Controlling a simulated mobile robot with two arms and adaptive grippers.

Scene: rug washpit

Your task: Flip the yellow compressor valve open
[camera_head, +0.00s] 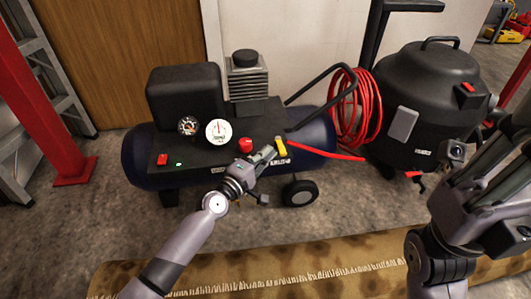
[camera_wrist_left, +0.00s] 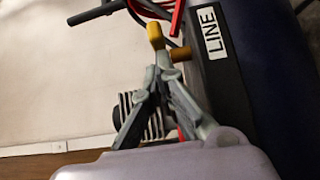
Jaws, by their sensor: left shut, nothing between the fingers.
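The yellow compressor valve (camera_head: 281,146) sits at the right front of the dark blue compressor (camera_head: 318,132), beside the red hose. My left gripper (camera_head: 270,153) is shut and empty, with its tips just left of the valve and very close to it. In the left wrist view the closed fingertips (camera_wrist_left: 160,62) point at the yellow valve (camera_wrist_left: 155,36); I cannot tell whether they touch it. A second yellow part shows just right of the tips there. My right gripper (camera_head: 485,170) is at the right edge, dark and partly cut off; its finger state is unclear.
A red knob (camera_head: 245,145) and two gauges (camera_head: 218,131) are left of the valve. The coiled red hose (camera_head: 345,115) hangs behind it. A black vacuum (camera_head: 430,100) stands at the right. A patterned rug (camera_head: 300,265) lies in front. A red post (camera_head: 45,110) stands at the left.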

